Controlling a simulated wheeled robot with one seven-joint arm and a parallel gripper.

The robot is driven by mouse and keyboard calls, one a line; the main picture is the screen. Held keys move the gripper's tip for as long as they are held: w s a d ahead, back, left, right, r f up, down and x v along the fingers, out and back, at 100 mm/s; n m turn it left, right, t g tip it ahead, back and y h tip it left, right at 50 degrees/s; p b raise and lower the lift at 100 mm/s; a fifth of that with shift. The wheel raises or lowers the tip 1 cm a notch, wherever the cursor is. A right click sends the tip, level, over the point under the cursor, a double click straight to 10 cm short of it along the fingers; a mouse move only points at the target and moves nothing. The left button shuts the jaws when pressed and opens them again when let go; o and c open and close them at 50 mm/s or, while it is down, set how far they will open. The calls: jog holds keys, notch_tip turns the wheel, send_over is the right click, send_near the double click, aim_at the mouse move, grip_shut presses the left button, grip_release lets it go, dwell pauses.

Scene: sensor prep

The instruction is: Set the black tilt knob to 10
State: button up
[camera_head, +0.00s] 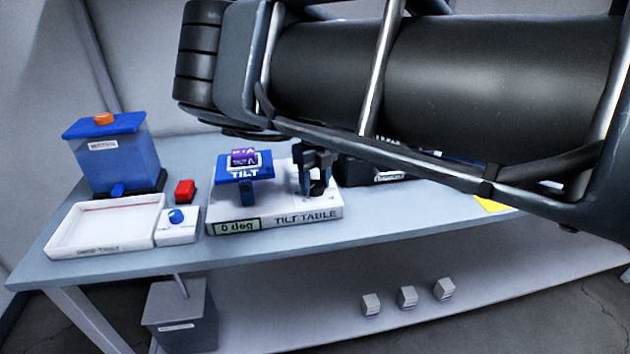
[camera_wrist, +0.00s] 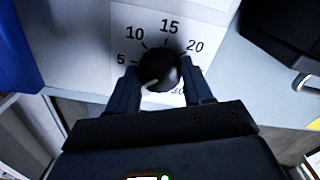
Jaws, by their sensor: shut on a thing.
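The black tilt knob (camera_wrist: 160,70) sits on a white dial face in the wrist view. The marks 5, 10, 15, 20 and a partly covered 30 show around it. A pale pointer line on the knob points to the lower left, below the 5. My gripper (camera_wrist: 161,82) is shut on the knob, one finger on each side. In the head view my gripper (camera_head: 315,172) is at the right part of the white tilt table (camera_head: 275,217), hiding the knob there. The tilt table's display (camera_head: 237,227) reads 0 deg. Its blue TILT platform (camera_head: 232,177) carries a purple block (camera_head: 244,157) and looks about level.
A blue water tank (camera_head: 112,160), a white drip tray (camera_head: 100,228), a red button (camera_head: 184,190) and a small blue-knobbed box (camera_head: 178,228) stand to the left. A dark box (camera_head: 388,177) is right of the tilt table. My arm covers the upper right.

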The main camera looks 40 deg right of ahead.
jog(key=shift+m, duration=0.3)
jog(key=shift+c, duration=0.3)
jog(key=m+b, duration=0.1)
jog(key=m, duration=0.3)
jog(key=shift+b, duration=0.35)
jog(key=m+b, duration=0.1)
jog(key=m, duration=0.3)
jog(key=shift+b, duration=0.35)
jog(key=m+b, duration=0.1)
jog(key=m, duration=0.3)
jog(key=shift+m+b, duration=0.3)
jog(key=shift+m, duration=0.1)
jog(key=shift+m+b, duration=0.65)
jog(key=shift+m, duration=1.45)
jog(key=o, duration=1)
jog(key=shift+o, duration=0.2)
